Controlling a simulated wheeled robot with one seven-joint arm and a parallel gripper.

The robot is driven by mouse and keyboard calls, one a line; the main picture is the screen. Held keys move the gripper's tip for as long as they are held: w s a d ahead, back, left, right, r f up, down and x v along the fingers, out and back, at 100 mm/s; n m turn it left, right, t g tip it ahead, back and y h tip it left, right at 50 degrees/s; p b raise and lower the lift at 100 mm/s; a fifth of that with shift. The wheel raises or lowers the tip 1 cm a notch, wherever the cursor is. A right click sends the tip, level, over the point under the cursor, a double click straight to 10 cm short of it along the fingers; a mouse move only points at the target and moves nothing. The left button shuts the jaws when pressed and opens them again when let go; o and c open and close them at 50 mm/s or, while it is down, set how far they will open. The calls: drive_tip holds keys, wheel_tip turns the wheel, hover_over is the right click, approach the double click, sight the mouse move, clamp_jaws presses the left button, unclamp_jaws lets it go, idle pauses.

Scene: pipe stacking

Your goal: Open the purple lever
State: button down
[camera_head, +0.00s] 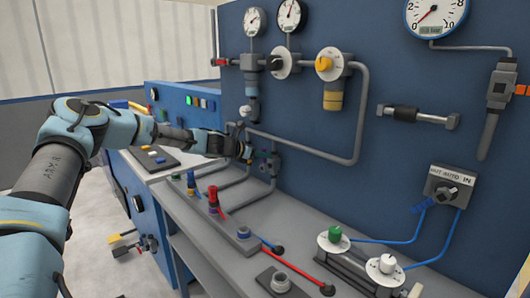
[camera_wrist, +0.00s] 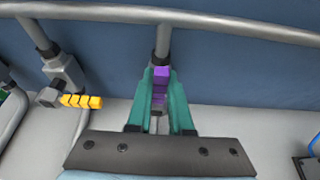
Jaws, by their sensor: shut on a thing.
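The purple lever (camera_wrist: 161,82) shows in the middle of the wrist view, on a fitting at the lower end of a grey vertical pipe. My gripper (camera_wrist: 161,100) has its two green fingers on either side of the lever and is shut on it. The lower part of the lever is partly hidden between the fingers. In the head view my gripper (camera_head: 252,155) is at the pipes against the blue wall, and the lever is too small there to tell its angle.
A yellow lever (camera_wrist: 82,101) on another pipe fitting is left of my gripper. A grey horizontal pipe (camera_wrist: 200,19) crosses above. A grey bench (camera_head: 205,220) below carries red and blue handles (camera_head: 213,197). Gauges (camera_head: 290,14) and valves hang on the blue wall.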

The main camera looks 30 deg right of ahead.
drive_tip(key=shift+f, duration=0.1)
idle(0.4)
drive_tip(key=c, duration=0.8)
unclamp_jaws()
drive_tip(key=shift+a, duration=0.15)
drive_tip(key=b+v, duration=0.3)
drive_tip(key=v, duration=0.7)
drive_tip(key=shift+a+r, duration=0.25)
